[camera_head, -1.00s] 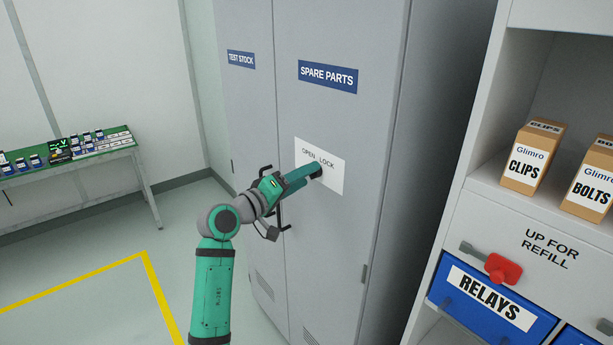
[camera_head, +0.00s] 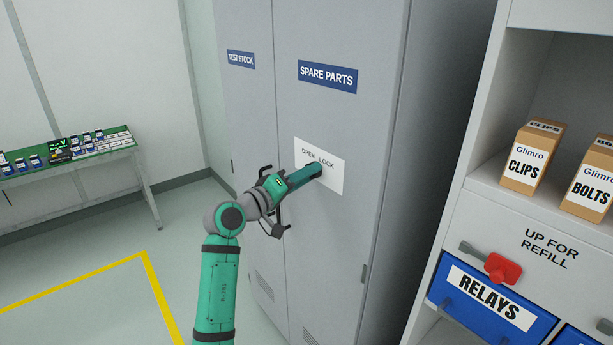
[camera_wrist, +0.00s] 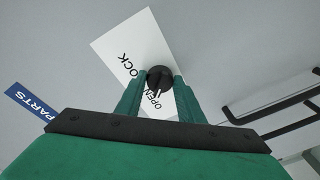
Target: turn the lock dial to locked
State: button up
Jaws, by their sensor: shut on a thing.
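The lock dial (camera_wrist: 159,79) is a round black knob with a pale pointer mark, on a white plate (camera_head: 334,180) marked OPEN and LOCK. The plate is on the grey SPARE PARTS cabinet door (camera_head: 340,110). In the wrist view the pointer mark lies over the OPEN lettering. My gripper (camera_wrist: 160,88) is shut on the dial, one green finger on each side. In the head view my gripper (camera_head: 317,170) hides the dial.
Black door handles (camera_wrist: 270,112) show beside the plate in the wrist view. A shelf unit with a CLIPS box (camera_head: 527,165), a BOLTS box (camera_head: 590,185) and a blue RELAYS bin (camera_head: 488,305) stands on the right. A green-topped bench (camera_head: 80,150) stands at the left.

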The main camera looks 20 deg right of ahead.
jog(key=shift+m, duration=0.3)
jog(key=m+h, duration=0.1)
jog(key=m, duration=0.5)
jog(key=m+g+h, duration=0.1)
jog(key=m, duration=0.5)
jog(key=m+g, duration=0.1)
jog(key=m, duration=0.5)
jog(key=shift+w+a+f+h, duration=0.15)
jog(key=shift+w+f+h, duration=0.1)
jog(key=shift+w+h, duration=0.15)
jog(key=shift+m, duration=0.5)
jog(key=o, duration=1.1)
jog(key=shift+c, duration=0.2)
jog(key=v, duration=1.1)
